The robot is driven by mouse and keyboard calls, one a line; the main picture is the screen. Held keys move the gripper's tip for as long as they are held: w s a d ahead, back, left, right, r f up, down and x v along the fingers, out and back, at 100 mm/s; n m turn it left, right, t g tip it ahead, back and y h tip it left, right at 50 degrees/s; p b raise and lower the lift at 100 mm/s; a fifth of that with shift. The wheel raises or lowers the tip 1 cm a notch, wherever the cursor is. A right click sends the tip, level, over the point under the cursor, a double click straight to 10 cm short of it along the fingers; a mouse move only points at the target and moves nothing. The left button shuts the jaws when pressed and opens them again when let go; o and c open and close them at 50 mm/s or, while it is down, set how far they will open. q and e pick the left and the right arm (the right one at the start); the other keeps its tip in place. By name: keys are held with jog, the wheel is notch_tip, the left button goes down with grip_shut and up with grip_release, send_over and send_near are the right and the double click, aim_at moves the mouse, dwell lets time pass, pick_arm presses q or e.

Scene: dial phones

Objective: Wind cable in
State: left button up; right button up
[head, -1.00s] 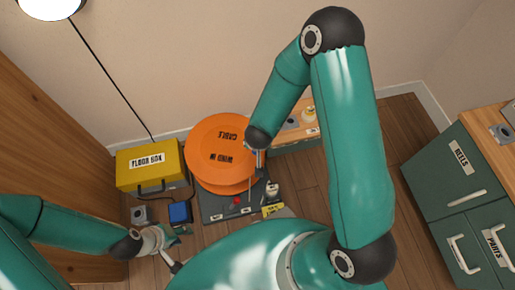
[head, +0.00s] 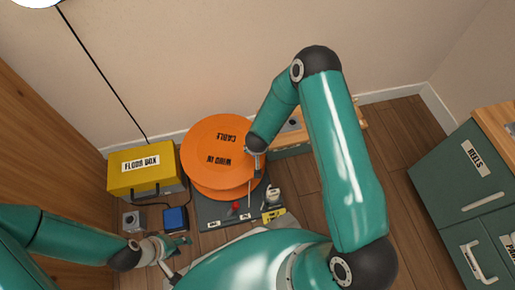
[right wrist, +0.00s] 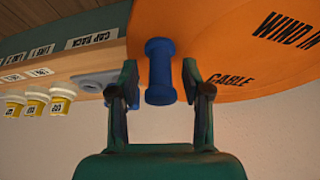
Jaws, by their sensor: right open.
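The orange cable reel (head: 219,145), marked "WIND IN" and "CABLE", stands on a dark base plate (head: 213,212). In the right wrist view the reel's orange face (right wrist: 230,40) fills the upper right. A blue spool-shaped handle (right wrist: 160,72) sticks out beside that face. My right gripper (right wrist: 159,88) is open, with one finger on each side of the handle and visible gaps between. In the head view my right gripper (head: 256,163) is at the reel's right edge, and the handle is hidden. My left gripper (head: 182,243) is low left, near a blue box; its jaw opening is unclear.
A yellow floor box (head: 142,168) stands left of the reel, with a dark cable near it. A blue box (head: 175,218) lies in front. A wooden bench (head: 352,124) stands right of the reel. A green cabinet (head: 455,185) is far right, with open floor between.

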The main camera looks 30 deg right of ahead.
grip_shut()
